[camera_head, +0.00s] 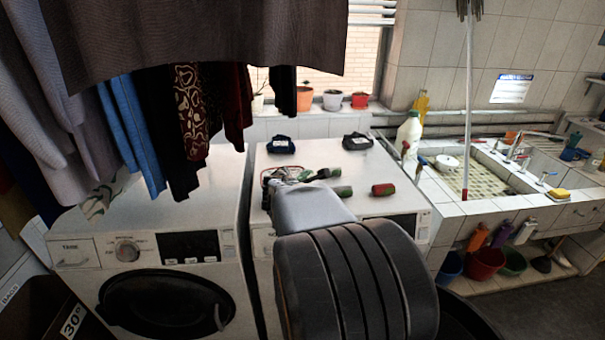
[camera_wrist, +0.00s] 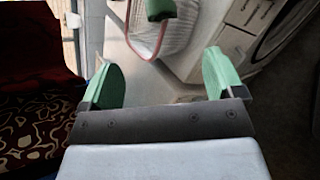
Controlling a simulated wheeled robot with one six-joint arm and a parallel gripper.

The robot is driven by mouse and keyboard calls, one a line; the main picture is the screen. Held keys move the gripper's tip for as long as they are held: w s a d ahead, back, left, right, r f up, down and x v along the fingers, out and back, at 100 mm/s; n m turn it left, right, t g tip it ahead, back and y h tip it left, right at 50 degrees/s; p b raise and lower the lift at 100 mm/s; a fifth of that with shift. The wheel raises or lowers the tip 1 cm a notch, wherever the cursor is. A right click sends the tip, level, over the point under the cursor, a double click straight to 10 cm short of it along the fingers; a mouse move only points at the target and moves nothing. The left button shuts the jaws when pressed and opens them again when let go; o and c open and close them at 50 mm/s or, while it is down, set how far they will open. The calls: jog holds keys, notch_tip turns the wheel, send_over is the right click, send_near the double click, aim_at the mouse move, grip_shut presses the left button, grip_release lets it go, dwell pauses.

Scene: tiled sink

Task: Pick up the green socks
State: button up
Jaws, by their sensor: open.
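In the wrist view, a green piece with a reddish end (camera_wrist: 160,8) is cut off by the top edge, beside a red-rimmed white basket-like thing (camera_wrist: 146,45). My gripper (camera_wrist: 163,77) is open, with its two green fingers wide apart and nothing between them. In the head view my own arm hides part of the machine top.
Two white washing machines (camera_head: 205,165) stand side by side. Two dark bundles (camera_head: 281,144) (camera_head: 357,141) and a red-and-green roll (camera_head: 383,190) lie on the right machine. Clothes (camera_head: 190,110) hang low at the left. A tiled sink (camera_head: 465,180) is at the right.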

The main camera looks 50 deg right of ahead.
aim_at(303, 179)
jog(key=shift+n, duration=0.3)
jog(key=shift+b+x, duration=1.5)
jog(key=shift+x, duration=5.45)
jog(key=shift+s+d, duration=0.15)
jog(key=c, duration=1.1)
jog(key=shift+r, duration=0.1)
